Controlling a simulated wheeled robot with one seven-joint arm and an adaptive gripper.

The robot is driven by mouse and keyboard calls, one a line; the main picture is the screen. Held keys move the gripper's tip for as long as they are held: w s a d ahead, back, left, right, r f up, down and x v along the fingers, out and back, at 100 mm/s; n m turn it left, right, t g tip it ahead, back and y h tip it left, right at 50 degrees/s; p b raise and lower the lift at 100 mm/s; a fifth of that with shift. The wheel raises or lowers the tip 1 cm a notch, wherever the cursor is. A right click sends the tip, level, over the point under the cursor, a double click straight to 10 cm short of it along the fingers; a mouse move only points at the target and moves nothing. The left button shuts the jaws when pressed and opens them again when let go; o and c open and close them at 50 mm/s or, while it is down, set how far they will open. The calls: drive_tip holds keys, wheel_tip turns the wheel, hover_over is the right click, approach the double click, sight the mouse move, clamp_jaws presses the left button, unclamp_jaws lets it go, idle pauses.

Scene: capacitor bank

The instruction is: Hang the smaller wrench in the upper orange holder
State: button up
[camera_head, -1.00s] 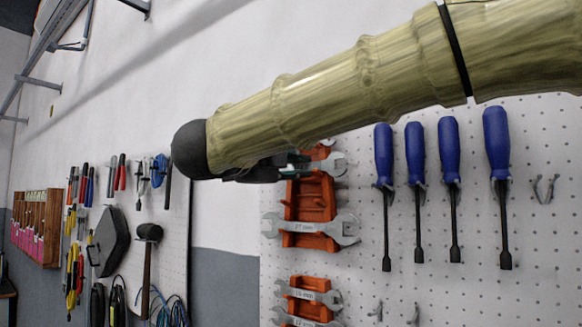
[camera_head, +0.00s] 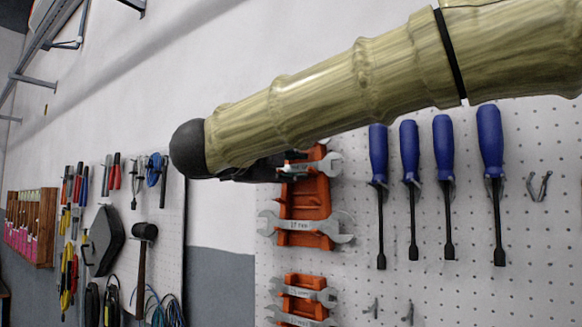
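The upper orange holder (camera_head: 311,195) is on the white pegboard, with a larger wrench (camera_head: 305,226) lying across its lower part. The smaller wrench (camera_head: 322,164) lies roughly level across the top of this holder, its right open jaw showing. Its left part is hidden behind or within my gripper (camera_head: 275,168). My gripper is dark and mostly hidden behind my own arm, its tip at the holder's upper left edge. Whether its fingers are closed on the wrench cannot be seen, nor whether the wrench touches the holder.
A lower orange holder (camera_head: 303,299) carries more wrenches. Several blue screwdrivers (camera_head: 445,150) hang to the right, near an empty hook (camera_head: 539,187). A hammer (camera_head: 143,260) and other tools hang on the board at left. Bare wall lies between the boards.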

drive_tip(key=shift+o, duration=0.3)
drive_tip(key=v, duration=1.2)
drive_tip(key=shift+w+d, duration=0.1)
drive_tip(key=shift+d, duration=0.05)
drive_tip(key=x, duration=1.1)
drive_tip(key=shift+w+d, duration=0.15)
drive_tip(key=shift+w, duration=0.1)
drive_tip(key=shift+r, duration=0.1)
drive_tip(key=shift+s, duration=0.1)
